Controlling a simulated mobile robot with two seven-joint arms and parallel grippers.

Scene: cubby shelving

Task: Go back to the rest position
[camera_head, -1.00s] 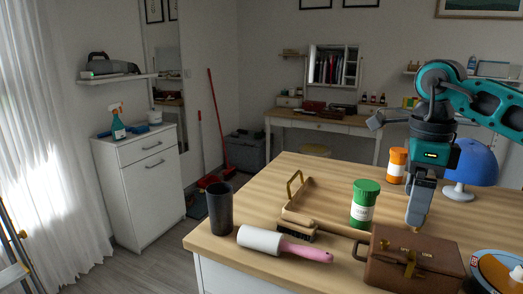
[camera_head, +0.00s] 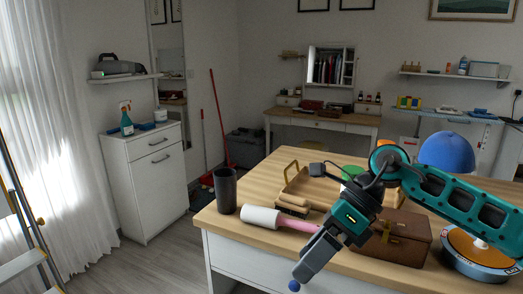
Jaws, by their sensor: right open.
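My right arm comes in from the right, teal and grey. Its gripper (camera_head: 311,264) hangs over the front edge of the wooden-topped table (camera_head: 250,212), pointing down and to the left. It is open; its fingers overlap in this view, and a small blue round spot shows at the lower tip. I see nothing held in it. My left gripper is not in view.
On the table are a black cup (camera_head: 226,190), a lint roller (camera_head: 262,217), a brush (camera_head: 293,203), a brown case (camera_head: 409,240), a blue lamp (camera_head: 447,152) and a round orange-and-blue item (camera_head: 478,250). My arm partly hides a green-lidded bottle (camera_head: 352,172).

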